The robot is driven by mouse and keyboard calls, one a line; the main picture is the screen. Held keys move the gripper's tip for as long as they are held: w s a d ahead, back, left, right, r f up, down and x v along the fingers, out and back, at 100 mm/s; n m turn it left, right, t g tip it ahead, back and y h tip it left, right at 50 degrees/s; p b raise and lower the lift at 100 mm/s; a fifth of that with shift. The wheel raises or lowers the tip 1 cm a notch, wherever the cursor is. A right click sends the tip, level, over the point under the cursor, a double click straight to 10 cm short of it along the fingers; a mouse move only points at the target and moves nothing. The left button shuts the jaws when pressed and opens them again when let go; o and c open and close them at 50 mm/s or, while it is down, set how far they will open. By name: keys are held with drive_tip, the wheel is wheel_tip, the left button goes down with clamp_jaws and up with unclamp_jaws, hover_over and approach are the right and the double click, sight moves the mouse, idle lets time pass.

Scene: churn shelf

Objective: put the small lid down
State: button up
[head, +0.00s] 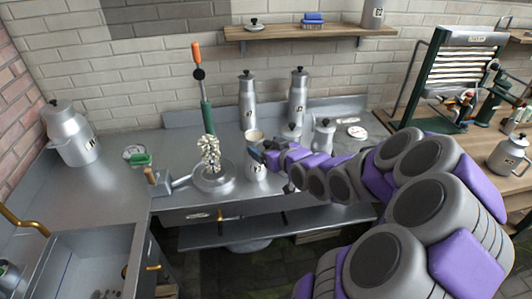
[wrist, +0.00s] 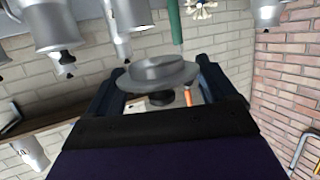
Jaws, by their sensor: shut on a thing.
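My gripper (head: 259,152) is over the metal counter, beside and just above a small open-looking metal can (head: 255,170). In the wrist view my gripper (wrist: 160,84) is shut on a small grey round lid (wrist: 160,72) with a dark knob, held between the two dark fingers. The lid is hard to make out in the head view, largely hidden by the gripper. Another lid with a dark knob (head: 253,24) lies on the wall shelf.
Tall metal cans (head: 247,100) stand behind my gripper, with smaller ones (head: 324,135) to its right. A mixer-like bowl with a pale whisk-like bunch (head: 210,153) is left. The wall shelf (head: 300,33) holds a blue brush (head: 313,19).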

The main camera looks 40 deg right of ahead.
drive_tip(key=shift+s+a+b, duration=0.15)
drive_tip(key=shift+s+b, duration=0.15)
drive_tip(key=shift+b, duration=0.25)
drive_tip(key=w+a+n+y, duration=0.1)
drive_tip(key=w+a, duration=0.4)
drive_tip(key=a, duration=0.5)
drive_tip(key=w+a+r+n+y, duration=0.1)
drive_tip(key=w+a+n+y, duration=0.1)
drive_tip(key=w+a, duration=0.3)
drive_tip(key=w+a+r+n+y, duration=0.1)
drive_tip(key=w+a, duration=0.5)
drive_tip(key=a, duration=0.8)
drive_tip(key=shift+a+n+y, duration=0.35)
drive_tip(key=shift+n+y, duration=0.25)
drive_tip(key=shift+y, duration=0.6)
drive_tip(key=shift+w+f, duration=0.1)
